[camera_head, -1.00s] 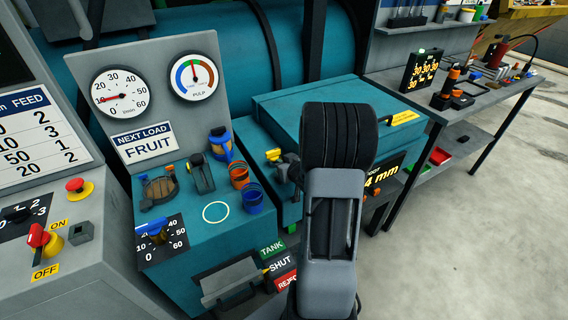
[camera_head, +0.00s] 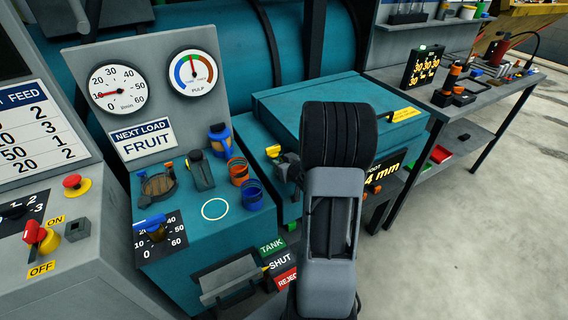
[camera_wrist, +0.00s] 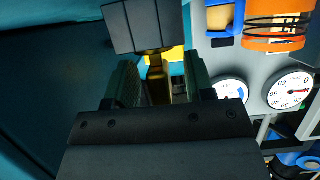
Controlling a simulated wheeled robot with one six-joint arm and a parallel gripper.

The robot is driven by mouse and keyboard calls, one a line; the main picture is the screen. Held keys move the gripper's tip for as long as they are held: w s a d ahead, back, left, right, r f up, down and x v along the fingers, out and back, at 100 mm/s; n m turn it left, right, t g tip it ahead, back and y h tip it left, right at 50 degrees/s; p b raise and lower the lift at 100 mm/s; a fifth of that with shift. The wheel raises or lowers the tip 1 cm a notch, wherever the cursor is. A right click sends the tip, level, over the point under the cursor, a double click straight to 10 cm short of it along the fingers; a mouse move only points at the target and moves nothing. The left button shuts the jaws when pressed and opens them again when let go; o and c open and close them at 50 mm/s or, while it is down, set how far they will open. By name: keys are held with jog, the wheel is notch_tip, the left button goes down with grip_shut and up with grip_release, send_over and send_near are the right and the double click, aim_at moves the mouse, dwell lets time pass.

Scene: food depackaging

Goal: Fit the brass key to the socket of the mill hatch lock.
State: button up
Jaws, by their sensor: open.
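My gripper (camera_wrist: 155,88) is open in the wrist view, its two dark fingers on either side of a narrow brass-coloured piece (camera_wrist: 156,72), which looks like the key's shank. Whether the fingers touch it I cannot tell. A dark grey block (camera_wrist: 145,25) lies just beyond the fingertips, with a yellow part behind it. In the head view my gripper (camera_head: 289,167) is mostly hidden behind my arm, at the left side of the teal mill box (camera_head: 310,105). A small yellow piece (camera_head: 273,152) shows beside it. The lock's socket cannot be made out.
A teal control stand (camera_head: 200,250) with an orange cup (camera_head: 238,172), a blue cup (camera_head: 252,193) and a dark lever (camera_head: 201,172) stands left of my gripper. Two gauges rise behind. A workbench (camera_head: 470,105) is at the right; the floor there is clear.

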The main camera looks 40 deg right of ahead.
jog(key=shift+s, duration=0.1)
jog(key=v, duration=0.4)
jog(key=b+v, duration=0.1)
jog(key=v, duration=0.3)
jog(key=shift+s+f, duration=0.1)
jog(key=shift+s, duration=0.3)
jog(key=shift+b+v, duration=2.5)
jog(key=shift+b, duration=0.55)
jog(key=shift+w+a, duration=0.1)
